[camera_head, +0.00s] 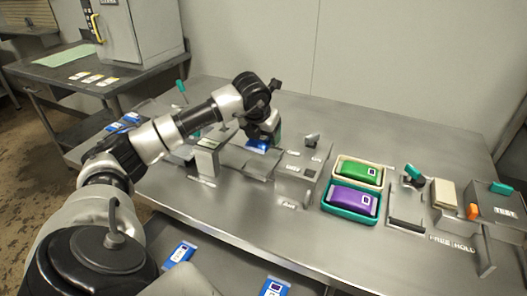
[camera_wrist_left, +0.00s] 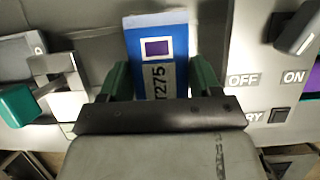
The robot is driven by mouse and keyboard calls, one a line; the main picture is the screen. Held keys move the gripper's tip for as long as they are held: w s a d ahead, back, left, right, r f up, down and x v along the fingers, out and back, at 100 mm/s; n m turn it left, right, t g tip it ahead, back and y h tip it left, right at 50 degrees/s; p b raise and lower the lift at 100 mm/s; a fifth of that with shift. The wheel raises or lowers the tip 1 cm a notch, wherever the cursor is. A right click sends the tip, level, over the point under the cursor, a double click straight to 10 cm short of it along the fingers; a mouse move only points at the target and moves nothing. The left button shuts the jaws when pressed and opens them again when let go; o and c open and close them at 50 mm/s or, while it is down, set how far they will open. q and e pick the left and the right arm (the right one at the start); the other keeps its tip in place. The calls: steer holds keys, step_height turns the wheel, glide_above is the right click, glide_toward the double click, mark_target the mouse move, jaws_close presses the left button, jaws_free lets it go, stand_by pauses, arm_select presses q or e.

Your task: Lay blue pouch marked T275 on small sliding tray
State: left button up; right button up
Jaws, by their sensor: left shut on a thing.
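The blue pouch marked T275 (camera_wrist_left: 165,45) sits between the green pads of my left gripper (camera_wrist_left: 160,78) in the left wrist view. It has a white label with a dark square. My left gripper (camera_head: 263,140) is shut on it, and a bit of the blue pouch (camera_head: 257,146) shows below the gripper in the head view. It is over the metal fixture at the middle of the bench. I cannot tell whether the pouch touches the surface beneath. The small sliding tray cannot be made out clearly. My right gripper is not in view.
Right of the gripper stands a grey control box (camera_head: 296,178) with a switch. Further right are a green pouch (camera_head: 360,171) in a cream tray and a purple pouch (camera_head: 352,200) in a teal tray. Other blue pouches (camera_head: 180,254) lie at the front. A TEST unit (camera_head: 497,205) is far right.

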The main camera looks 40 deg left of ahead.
mark_target(265, 158)
arm_select(q)
steer(key=shift+f, duration=3.15)
steer(key=o, duration=1)
steer(key=shift+c, duration=0.2)
steer(key=v, duration=1.2)
steer(key=shift+w+r, duration=0.1)
